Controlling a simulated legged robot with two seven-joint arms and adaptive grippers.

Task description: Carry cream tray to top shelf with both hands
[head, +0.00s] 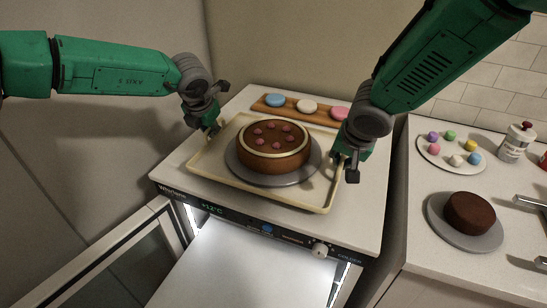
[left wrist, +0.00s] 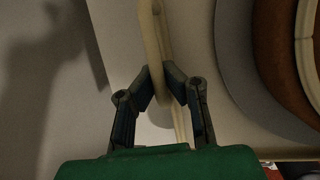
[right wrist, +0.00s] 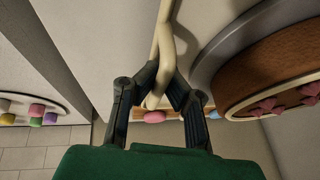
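The cream tray (head: 255,196) is level on or just above the white top of a cabinet; I cannot tell if it touches. It bears a brown cake (head: 273,148) with pink dots on a grey round plate (head: 237,166). My left gripper (head: 213,129) is at the tray's left side. In the left wrist view its fingers (left wrist: 158,80) close on the tray's rim (left wrist: 155,35). My right gripper (head: 345,165) is at the right side. In the right wrist view its fingers (right wrist: 165,82) close on the rim (right wrist: 165,35). No top shelf is clearly identifiable.
A wooden board (head: 294,112) with blue, white and pink pieces lies behind the tray. The cabinet's front panel (head: 262,228) has a lit display and a knob, with a bright interior below. A glass door (head: 125,262) stands at lower left. A counter (head: 425,262) with another cake (head: 470,212) is right.

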